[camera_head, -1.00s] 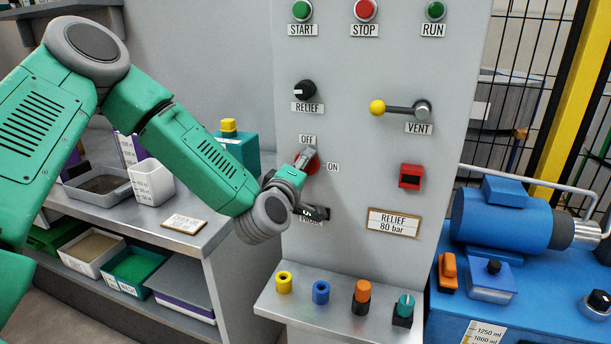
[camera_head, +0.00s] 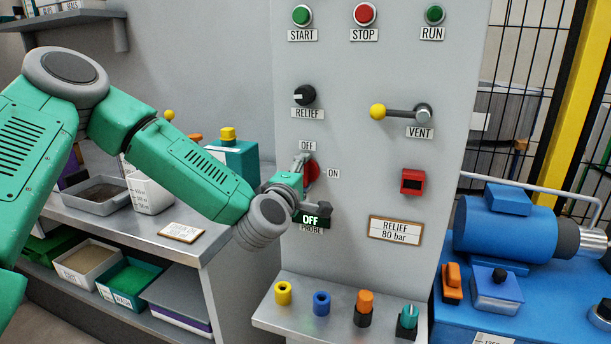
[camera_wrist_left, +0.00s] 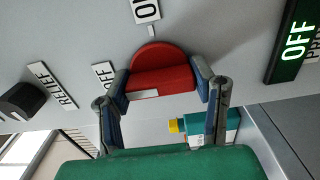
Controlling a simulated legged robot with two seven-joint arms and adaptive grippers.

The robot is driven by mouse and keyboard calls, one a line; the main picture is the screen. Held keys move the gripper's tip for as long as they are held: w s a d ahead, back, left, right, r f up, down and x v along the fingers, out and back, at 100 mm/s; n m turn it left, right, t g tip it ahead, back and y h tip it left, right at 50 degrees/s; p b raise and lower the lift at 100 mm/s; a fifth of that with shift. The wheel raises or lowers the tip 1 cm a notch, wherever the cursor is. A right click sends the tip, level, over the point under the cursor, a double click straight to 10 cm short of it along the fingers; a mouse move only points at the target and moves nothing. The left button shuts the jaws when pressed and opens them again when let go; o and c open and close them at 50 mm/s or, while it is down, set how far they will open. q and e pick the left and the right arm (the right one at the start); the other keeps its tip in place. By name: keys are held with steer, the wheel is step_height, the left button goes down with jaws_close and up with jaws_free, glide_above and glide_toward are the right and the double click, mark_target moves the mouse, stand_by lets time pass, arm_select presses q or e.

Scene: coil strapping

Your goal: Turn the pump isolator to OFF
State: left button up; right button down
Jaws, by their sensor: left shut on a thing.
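The red isolator knob (camera_head: 312,172) is on the grey panel, between the OFF label (camera_head: 307,147) above it and the ON label (camera_head: 333,174) to its right. My left gripper (camera_head: 303,162) is at the knob and covers its left part. In the left wrist view, the knob (camera_wrist_left: 160,68) sits between the two fingers, which are shut on its raised red grip. A green-black display (camera_head: 311,219) labelled PROBE reads OFF below the gripper. My right gripper is not in view.
The RELIEF knob (camera_head: 304,95) is above, and the yellow-tipped VENT lever (camera_head: 401,111) and red switch (camera_head: 412,182) are to the right. A ledge (camera_head: 340,322) with coloured caps juts out below. A shelf with bins stands left, a blue pump (camera_head: 504,228) right.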

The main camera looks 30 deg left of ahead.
arm_select(q)
steer(key=shift+s+a+f, duration=0.1)
steer(key=shift+f, duration=0.25)
steer(key=o, duration=0.9)
steer(key=shift+o, duration=1.3)
steer(key=shift+a+r, duration=0.1)
steer(key=shift+a, duration=0.05)
steer(key=shift+s, duration=0.1)
steer(key=v, duration=1.1)
steer(key=shift+s, duration=0.4)
